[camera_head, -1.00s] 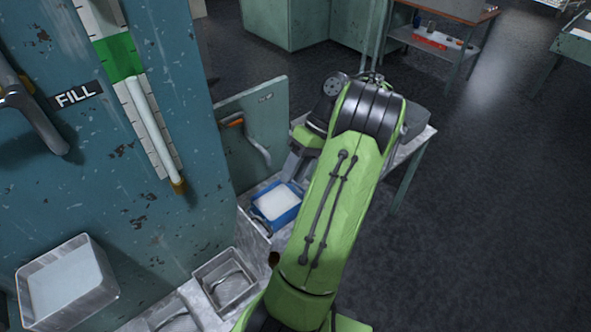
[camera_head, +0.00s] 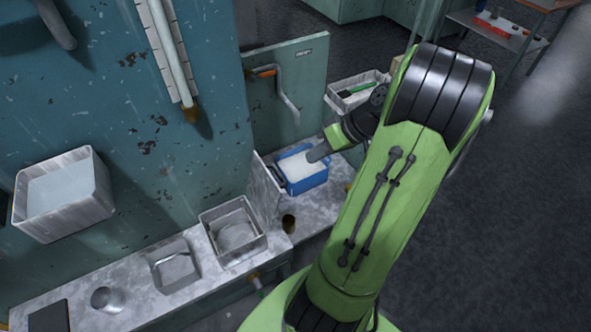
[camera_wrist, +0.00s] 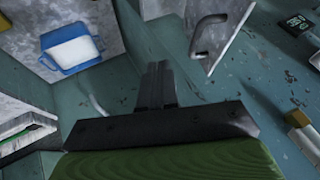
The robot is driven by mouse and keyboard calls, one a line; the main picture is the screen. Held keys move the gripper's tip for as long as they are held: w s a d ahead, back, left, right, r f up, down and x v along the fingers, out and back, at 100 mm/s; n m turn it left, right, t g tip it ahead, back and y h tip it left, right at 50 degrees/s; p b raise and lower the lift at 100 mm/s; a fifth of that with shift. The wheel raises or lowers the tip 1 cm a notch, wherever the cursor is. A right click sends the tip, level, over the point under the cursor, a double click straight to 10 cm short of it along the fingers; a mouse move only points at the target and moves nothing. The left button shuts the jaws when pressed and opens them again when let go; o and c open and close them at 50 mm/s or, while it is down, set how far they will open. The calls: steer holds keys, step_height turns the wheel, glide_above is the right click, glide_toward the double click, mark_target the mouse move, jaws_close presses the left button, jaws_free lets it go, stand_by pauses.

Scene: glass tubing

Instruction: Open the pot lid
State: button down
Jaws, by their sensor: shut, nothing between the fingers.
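My gripper (camera_wrist: 158,70) points away from the wrist camera, its two dark fingers together with nothing between them. In the head view its dark end (camera_head: 319,152) is over or beside a blue container (camera_head: 306,178) with white contents; contact is unclear. The blue container also shows at upper left in the wrist view (camera_wrist: 70,48), apart from the fingers. A grey metal plate (camera_head: 265,188) stands steeply beside it. A pale plate with a dark loop handle (camera_wrist: 213,32) is right of the fingers in the wrist view. I cannot tell which piece is the pot lid.
An open metal bin (camera_head: 233,230) and a shallow tray (camera_head: 174,265) stand on the grey bench (camera_head: 205,290). A teal panel with a bent handle (camera_head: 287,92) rises behind the blue container. A wall box (camera_head: 64,193) holds pale contents.

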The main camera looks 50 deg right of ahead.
mark_target(270, 189)
steer(key=w+a+f, duration=0.3)
steer(key=a, duration=0.2)
steer(key=shift+a, duration=0.1)
